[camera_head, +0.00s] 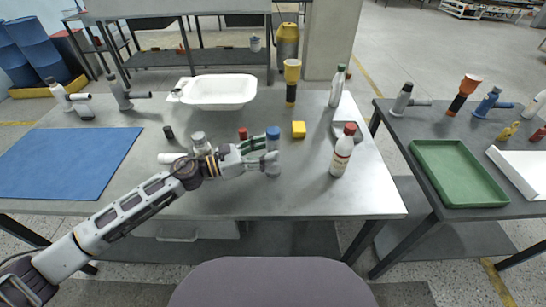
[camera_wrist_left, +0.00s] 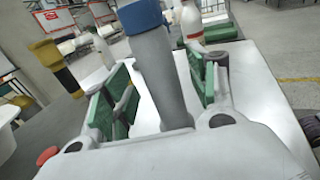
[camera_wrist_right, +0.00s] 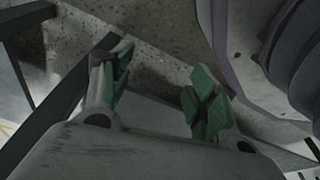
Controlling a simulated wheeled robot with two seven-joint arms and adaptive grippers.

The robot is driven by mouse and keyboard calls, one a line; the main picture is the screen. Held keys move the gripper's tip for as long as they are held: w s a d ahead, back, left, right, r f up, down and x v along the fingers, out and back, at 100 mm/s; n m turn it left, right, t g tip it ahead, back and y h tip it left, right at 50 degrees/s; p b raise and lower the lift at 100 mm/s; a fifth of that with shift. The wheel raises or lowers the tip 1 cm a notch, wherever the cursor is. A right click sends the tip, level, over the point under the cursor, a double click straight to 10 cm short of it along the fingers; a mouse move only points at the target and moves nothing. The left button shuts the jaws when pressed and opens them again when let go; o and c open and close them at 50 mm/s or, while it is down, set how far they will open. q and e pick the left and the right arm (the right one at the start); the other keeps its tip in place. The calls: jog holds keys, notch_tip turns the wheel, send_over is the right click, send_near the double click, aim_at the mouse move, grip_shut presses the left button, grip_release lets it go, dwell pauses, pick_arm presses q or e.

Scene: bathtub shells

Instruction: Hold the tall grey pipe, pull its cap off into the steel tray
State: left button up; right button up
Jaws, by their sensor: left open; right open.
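The tall grey pipe (camera_head: 272,168) stands upright on the steel worktable, with its blue cap (camera_head: 273,132) on top. In the left wrist view the pipe (camera_wrist_left: 160,75) and blue cap (camera_wrist_left: 140,15) rise between the green finger pads. My left gripper (camera_head: 262,157) is open around the pipe below the cap, with gaps seen beside the pipe.
A green-capped bottle (camera_head: 337,88), yellow-topped pipe (camera_head: 291,85) and white basin (camera_head: 219,92) are behind. A blue mat (camera_head: 70,163) lies left. A second table holds a green tray (camera_head: 456,172).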

pick_arm(q)
jog(key=shift+x, duration=1.25)
jog(key=c, duration=1.2)
